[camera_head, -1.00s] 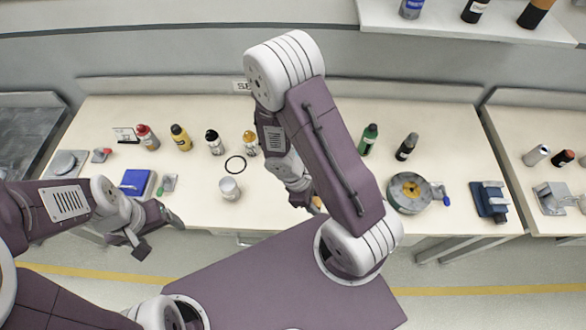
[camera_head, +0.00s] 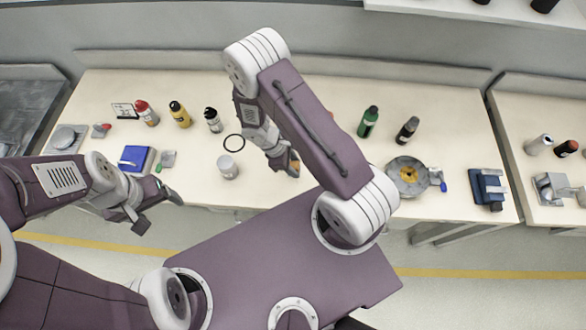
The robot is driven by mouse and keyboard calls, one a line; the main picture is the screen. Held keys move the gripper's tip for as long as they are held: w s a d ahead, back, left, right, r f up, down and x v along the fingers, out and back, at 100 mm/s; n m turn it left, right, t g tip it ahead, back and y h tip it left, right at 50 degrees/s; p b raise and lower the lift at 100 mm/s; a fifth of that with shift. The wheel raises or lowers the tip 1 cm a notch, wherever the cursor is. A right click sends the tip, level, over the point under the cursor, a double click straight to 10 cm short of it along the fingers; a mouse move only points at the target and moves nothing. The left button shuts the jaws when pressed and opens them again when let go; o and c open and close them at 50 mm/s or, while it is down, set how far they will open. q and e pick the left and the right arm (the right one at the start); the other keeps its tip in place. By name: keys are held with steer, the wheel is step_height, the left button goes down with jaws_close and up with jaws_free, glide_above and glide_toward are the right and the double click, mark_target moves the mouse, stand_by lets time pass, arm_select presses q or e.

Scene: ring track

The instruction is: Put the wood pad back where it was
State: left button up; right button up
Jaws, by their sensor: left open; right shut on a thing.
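My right gripper (camera_head: 288,166) hangs over the front middle of the table, right of the white cup. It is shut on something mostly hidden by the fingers. A small orange-brown piece (camera_head: 294,156) shows there and looks like the wood pad, but its shape is not clear. My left gripper (camera_head: 160,212) is open and empty in front of the table's front left edge, below the blue box.
My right arm hides the middle back.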

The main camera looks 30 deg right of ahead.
steer(key=shift+w+f, duration=0.2)
step_height(320, 180, down, 4)
steer(key=b, duration=0.3)
steer(key=shift+s+f+b, duration=0.1)
steer(key=shift+b, duration=0.3)
steer(key=shift+a, duration=0.1)
steer(key=o, duration=1.3)
